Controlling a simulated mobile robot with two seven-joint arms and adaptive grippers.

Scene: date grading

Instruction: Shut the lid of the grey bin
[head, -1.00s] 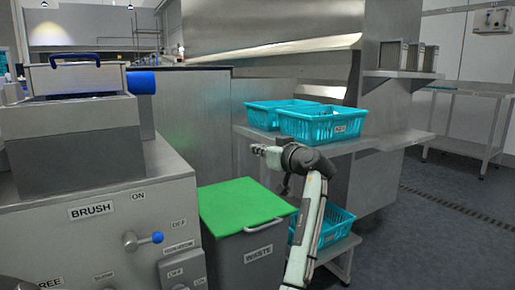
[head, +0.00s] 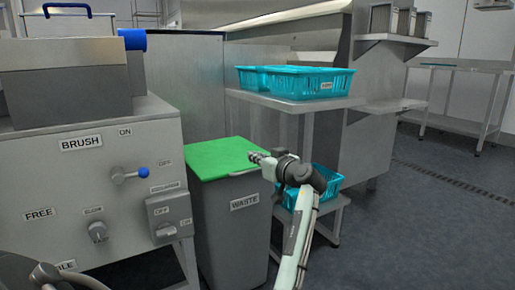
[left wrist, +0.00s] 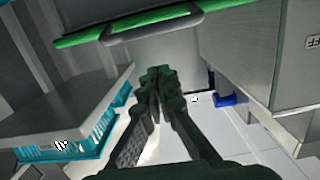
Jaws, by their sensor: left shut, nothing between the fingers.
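The grey bin (head: 232,228), labelled WASTE, stands between the machine and the shelf. Its green lid (head: 216,156) lies flat across the top, with no visible gap. A grey handle (head: 245,172) is on the lid's front edge, partly behind my gripper. My left gripper (head: 255,157) is shut and empty, near the lid's front right corner in the head view. In the left wrist view the gripper (left wrist: 158,80) points toward the bin front, with the green lid edge (left wrist: 80,37) and the handle (left wrist: 150,27) beyond its fingertips. Contact cannot be told. My right gripper is not in view.
To the right is a metal shelf (head: 300,103) with blue baskets (head: 310,82). Another blue basket (head: 328,182) sits lower, behind my arm. Open floor (head: 420,225) lies at right.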

